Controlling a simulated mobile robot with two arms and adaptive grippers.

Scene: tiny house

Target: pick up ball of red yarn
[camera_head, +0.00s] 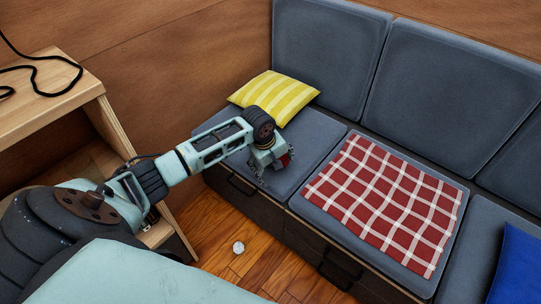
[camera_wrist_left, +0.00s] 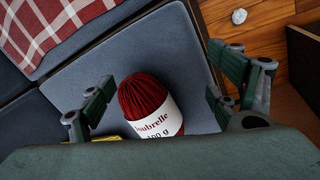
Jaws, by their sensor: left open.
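The ball of red yarn (camera_wrist_left: 143,95) with a white paper label lies on the grey seat cushion (camera_wrist_left: 115,52), in the left wrist view. My left gripper (camera_wrist_left: 168,100) is open, with its two fingers apart on either side of the yarn; I cannot tell whether they touch it. In the head view my left gripper (camera_head: 271,170) points down over the left seat cushion, and only a small bit of the red yarn (camera_head: 287,158) shows beside it. The lower part of the yarn is hidden by the gripper body in the wrist view. My right gripper is not in view.
A yellow striped pillow (camera_head: 274,96) lies behind my left gripper. A red checked cloth (camera_head: 385,203) covers the middle seat, and a blue cushion (camera_head: 518,265) is at the right. A wooden shelf (camera_head: 45,110) stands left. A small white object (camera_head: 238,247) is on the floor.

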